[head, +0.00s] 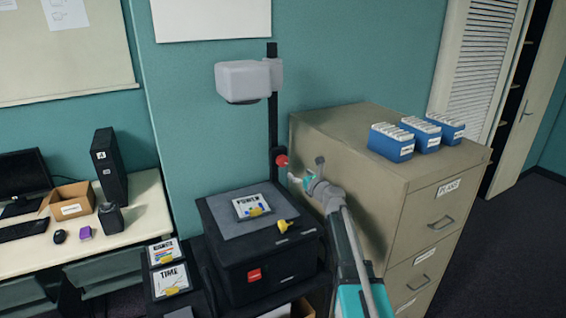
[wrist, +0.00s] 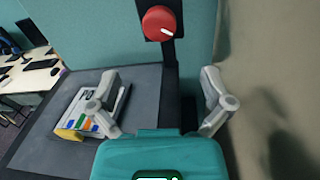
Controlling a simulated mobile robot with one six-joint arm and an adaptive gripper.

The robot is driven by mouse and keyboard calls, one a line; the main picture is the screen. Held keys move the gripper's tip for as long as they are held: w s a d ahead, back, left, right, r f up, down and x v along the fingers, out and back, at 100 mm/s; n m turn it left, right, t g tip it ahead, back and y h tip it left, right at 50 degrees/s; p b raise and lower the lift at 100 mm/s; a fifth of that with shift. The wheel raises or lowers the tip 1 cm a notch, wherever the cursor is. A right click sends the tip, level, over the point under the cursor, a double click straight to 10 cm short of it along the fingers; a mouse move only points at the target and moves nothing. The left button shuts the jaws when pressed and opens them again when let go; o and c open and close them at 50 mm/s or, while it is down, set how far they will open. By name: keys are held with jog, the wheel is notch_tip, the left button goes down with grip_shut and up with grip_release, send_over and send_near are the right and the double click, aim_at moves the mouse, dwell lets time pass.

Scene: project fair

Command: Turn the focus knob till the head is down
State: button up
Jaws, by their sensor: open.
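The overhead projector has a black body (head: 240,270) with a grey stage and a black post (head: 272,120). Its white head (head: 243,80) sits high on the post, near the top. The red focus knob (head: 281,161) is on the post below the head. In the wrist view the knob (wrist: 159,23) shows a white mark pointing to the lower right. My gripper (head: 300,180) is beside the post, just right of and below the knob. In the wrist view my gripper (wrist: 165,105) is open, its fingers apart and empty, with the knob beyond them, not touched.
A sheet marked POWER (head: 252,206) lies on the stage with a yellow piece (head: 283,226) near it. A filing cabinet (head: 420,225) bearing blue card boxes (head: 391,143) stands close on the right. A desk (head: 140,220) is at the left.

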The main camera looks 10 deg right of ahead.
aim_at(284, 162)
jog(key=x, duration=1.1)
jog(key=shift+w+a, duration=0.1)
jog(key=shift+w, duration=0.1)
jog(key=c, duration=1.1)
jog(key=shift+c, duration=0.2)
